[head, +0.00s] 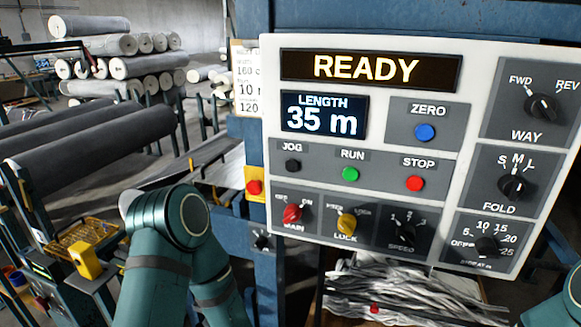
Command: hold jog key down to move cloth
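The black JOG key (293,165) sits on the grey control panel (375,186), left of the green RUN button (350,174) and red STOP button (414,183). Nothing touches the JOG key. The display (370,69) reads READY and the length screen (325,116) reads 35 m. Grey cloth (410,290) lies in loose folds below the panel. My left arm shows at lower left, with its gripper out of view. A bit of my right arm shows at the lower right corner, with its gripper also out of view.
The panel also has a blue ZERO button (425,132), a red MAIN knob (293,213), a yellow LOCK knob (346,223) and a WAY knob (541,107). A red button on a yellow box (254,187) is left of the panel. Grey rolls (90,140) lie at left.

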